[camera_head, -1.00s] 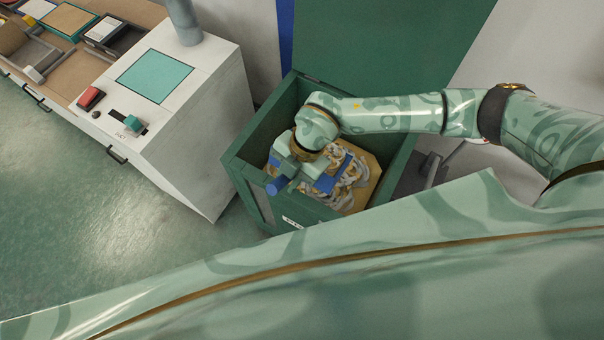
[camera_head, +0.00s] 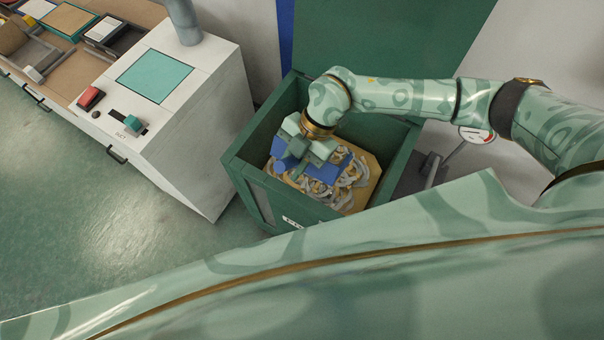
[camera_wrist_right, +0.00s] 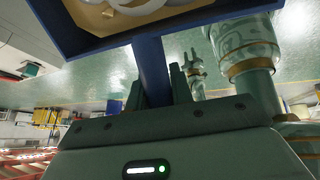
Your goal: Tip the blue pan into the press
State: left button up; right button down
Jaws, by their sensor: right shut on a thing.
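The press is a green box (camera_head: 243,167) with its lid raised, in the middle of the head view. Pale curls of tape (camera_head: 352,190) lie over a tan surface inside it. My right gripper (camera_head: 296,160) is low in the box opening, shut on the handle of the blue pan (camera_head: 328,172), which it partly hides. In the right wrist view the handle (camera_wrist_right: 152,70) runs between the fingers to the pan's blue rim (camera_wrist_right: 195,20), and curls show beyond the rim. How many curls are in the pan is unclear. My left gripper (camera_wrist_right: 191,66) is small in the right wrist view; its jaw state is unclear.
A white console (camera_head: 205,125) with a teal panel, a red button (camera_head: 90,97) and a teal slider knob (camera_head: 133,123) stands left of the press. A round gauge (camera_head: 477,134) is right of it. The green floor at left is clear.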

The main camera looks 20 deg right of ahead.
dwell(0.6)
jog(key=shift+w+d+r+g+y+b, duration=0.25)
jog(key=shift+w+d+r+g+y, duration=0.1)
jog(key=shift+w+d+r, duration=0.25)
jog(key=shift+w+d+r+g+y+b, duration=0.25)
jog(key=shift+w+d+r+y, duration=0.1)
jog(key=shift+r, duration=0.3)
jog(key=shift+w+d+r+g+y+b, duration=0.4)
jog(key=shift+w+d+r+y+b, duration=0.25)
jog(key=shift+d+b, duration=0.25)
jog(key=shift+w+d+r, duration=0.15)
jog(key=shift+w+r, duration=0.1)
jog(key=shift+r, duration=0.15)
dwell(0.9)
